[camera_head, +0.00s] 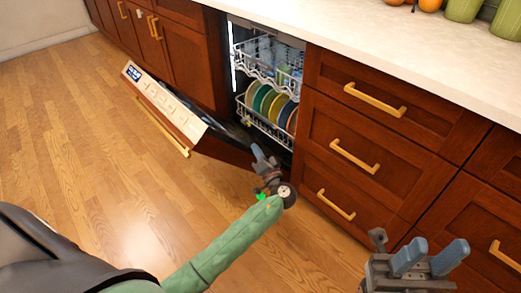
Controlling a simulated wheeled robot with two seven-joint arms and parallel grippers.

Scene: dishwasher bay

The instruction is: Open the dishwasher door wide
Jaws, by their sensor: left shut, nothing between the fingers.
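The dishwasher door (178,108) is tilted well down and outward from the bay. Its pale control edge with a small display faces up, and its gold handle (160,125) is on the outer side. My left gripper (258,153) is shut and empty, near the right side of the door in front of the lower rack; I cannot tell whether it touches the door. Part of the door's inner face is dark and hard to see. My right gripper (429,256) is open and empty at the lower right, before the drawers.
Inside the dishwasher, the upper rack (262,78) holds glassware and the lower rack (246,110) holds several coloured plates. Drawers with gold handles (355,157) stand right of the bay under a pale counter (400,50). The wooden floor (90,150) at left is clear.

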